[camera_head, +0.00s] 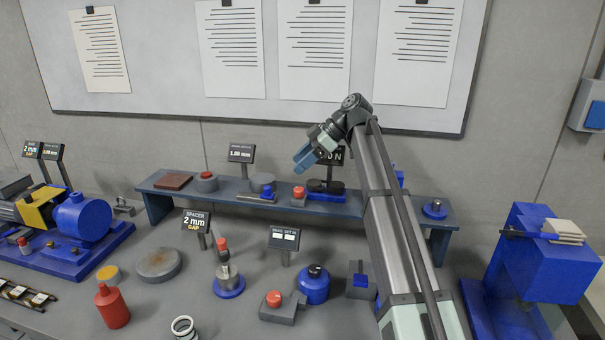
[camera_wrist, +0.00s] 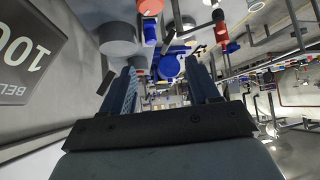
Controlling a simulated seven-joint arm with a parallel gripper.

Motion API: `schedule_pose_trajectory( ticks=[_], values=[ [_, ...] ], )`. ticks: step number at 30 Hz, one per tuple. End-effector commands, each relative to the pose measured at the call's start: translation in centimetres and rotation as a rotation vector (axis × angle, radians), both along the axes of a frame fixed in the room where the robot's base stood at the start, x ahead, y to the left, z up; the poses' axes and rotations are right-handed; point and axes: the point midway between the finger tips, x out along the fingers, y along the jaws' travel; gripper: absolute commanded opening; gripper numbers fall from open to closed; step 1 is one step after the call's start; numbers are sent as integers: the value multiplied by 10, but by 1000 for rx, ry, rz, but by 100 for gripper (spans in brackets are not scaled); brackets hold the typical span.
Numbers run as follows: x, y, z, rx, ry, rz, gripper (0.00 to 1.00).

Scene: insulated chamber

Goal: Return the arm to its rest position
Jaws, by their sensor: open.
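My arm rises from the lower right and bends at its top. My gripper (camera_head: 301,160) points down and to the left, in the air above the blue raised shelf (camera_head: 225,194). In the wrist view, my gripper (camera_wrist: 162,68) shows two blue ribbed fingers standing apart with nothing held between them. In the head view the gripper partly covers a dark display (camera_head: 333,157) that reads "0 N" at its visible end.
On the shelf stand a grey block with a red button (camera_head: 299,193) and a grey cylinder (camera_head: 263,182). A red bottle (camera_head: 112,306), a blue round container (camera_head: 315,286) and a blue machine (camera_head: 545,262) stand on the grey bench. A whiteboard (camera_head: 180,70) hangs behind.

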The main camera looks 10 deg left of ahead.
Motion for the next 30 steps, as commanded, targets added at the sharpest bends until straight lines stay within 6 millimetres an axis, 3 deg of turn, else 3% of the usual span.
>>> schedule_pose_trajectory(
  ticks=[6, 16, 19, 23, 30],
  values=[
    [0, 0, 14, 0, 0, 0, 60],
    [-1, 1, 14, 1, 0, 0, 60],
    [-4, 10, 11, 0, 4, -4, 60],
    [-16, 47, 1, 0, 20, -21, 60],
    [-61, 155, -28, 3, 70, -85, 60]
  ],
)
